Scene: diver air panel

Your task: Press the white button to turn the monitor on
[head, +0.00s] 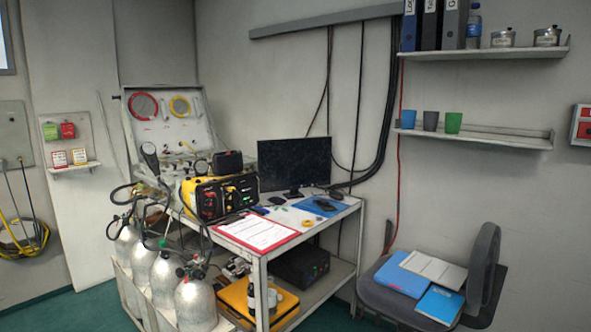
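The monitor (294,162) stands on the white table in the middle of the head view, and its screen is dark. I cannot make out a white button on it or near it at this size. A yellow and black air panel box (220,196) with red and dark fittings sits on the table left of the monitor. Neither of my grippers shows in the head view.
A clipboard (258,232) lies at the table's (318,228) front edge. Several gas cylinders (196,303) stand at the left front with hoses. A chair (484,262) holding folders stands at the right. Wall shelves (480,139) hang above it. Some floor is free between table and chair.

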